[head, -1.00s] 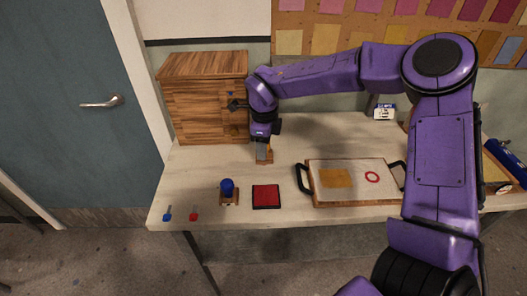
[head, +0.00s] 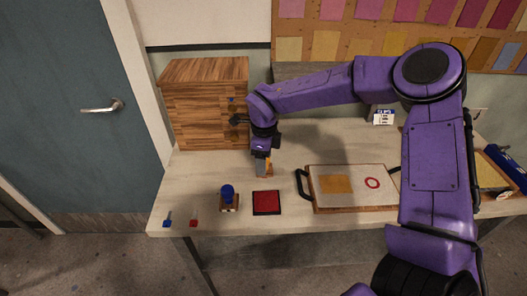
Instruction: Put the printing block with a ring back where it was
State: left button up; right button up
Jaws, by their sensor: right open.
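My right gripper (head: 262,170) points down over the table, right of the wooden drawer cabinet. Its jaws are open beside a small wooden block (head: 269,170), partly hidden behind it. The block seems to stand on the tabletop; its underside is hidden, so I cannot tell whether it bears a ring. Another printing block with a blue knob (head: 228,192) stands upright near the front edge. A red ink pad (head: 266,203) lies to its right. A framed board (head: 354,207) carries a cloth with an ochre square (head: 336,184) and a red ring print (head: 372,183). My left gripper is out of view.
The wooden drawer cabinet (head: 200,110) stands at the back left. A small blue item (head: 168,218) and a small red item (head: 194,217) lie at the front left. A white labelled box (head: 383,117) stands at the back. Bare table (head: 205,170) lies left of the gripper.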

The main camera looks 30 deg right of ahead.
notch_tip(320, 180, up, 12)
jog(key=b, duration=0.1)
dwell(0.4)
jog(key=shift+f, duration=0.1)
